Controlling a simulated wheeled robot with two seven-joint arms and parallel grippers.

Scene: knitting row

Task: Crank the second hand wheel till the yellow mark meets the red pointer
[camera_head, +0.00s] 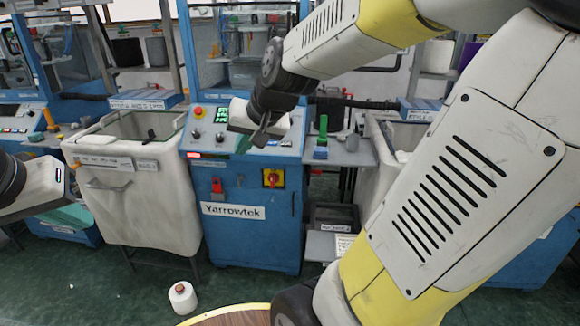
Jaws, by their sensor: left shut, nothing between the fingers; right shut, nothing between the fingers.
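The blue Yarrowtek machine (250,235) stands in the middle, with a control panel on its upper front. I cannot make out a hand wheel, a yellow mark or a red pointer; my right arm and gripper cover part of this machine. My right gripper (258,140) is shut and empty, in front of the panel, its dark fingers pointing down. I cannot tell whether it touches anything. My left gripper (72,175) is at the left edge, shut and empty, in front of the left machine and beside a pale bin; its fingertips are hard to see.
A pale bin (150,215) stands left of the middle machine. A yarn cone (182,297) stands on the green floor.

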